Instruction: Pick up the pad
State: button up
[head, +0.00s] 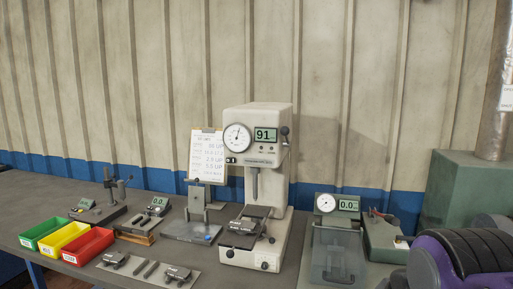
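The pad cannot be singled out with certainty. Small dark grey metal parts lie on a light mat (133,277) at the front left of the bench: one part (114,259) at the left, a slim bar (149,269) in the middle and one part (177,275) at the right. Another dark part (246,224) sits on the stage of the beige tester (258,140), below its spindle. The tester's display reads 91. The parts are too small to tell which is the pad.
Green (44,234), yellow (62,238) and red (88,247) bins stand at the left. Small gauges stand behind them. A clipboard (206,155) is behind the bench stand. A dial gauge with a clear guard (337,258) is right of the tester. A green cabinet (460,190) stands at right.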

aim_at(247, 226)
jog(key=i+j+z, duration=0.15)
jog(key=j, duration=0.3)
jog(key=i+j+z, duration=0.15)
jog(key=j, duration=0.3)
jog(key=j+z, duration=0.15)
jog(key=j, duration=0.3)
jog(key=i+j+z, duration=0.15)
jog(key=j, duration=0.35)
jog(key=k+j, duration=0.2)
jog(key=j, duration=0.2)
jog(key=k+j+u, duration=0.1)
jog(key=j, duration=0.25)
jog(key=l+u, duration=0.1)
jog(key=l, duration=0.6)
jog(key=i+j+z, duration=0.35)
jog(key=j, duration=0.15)
jog(key=k, duration=0.05)
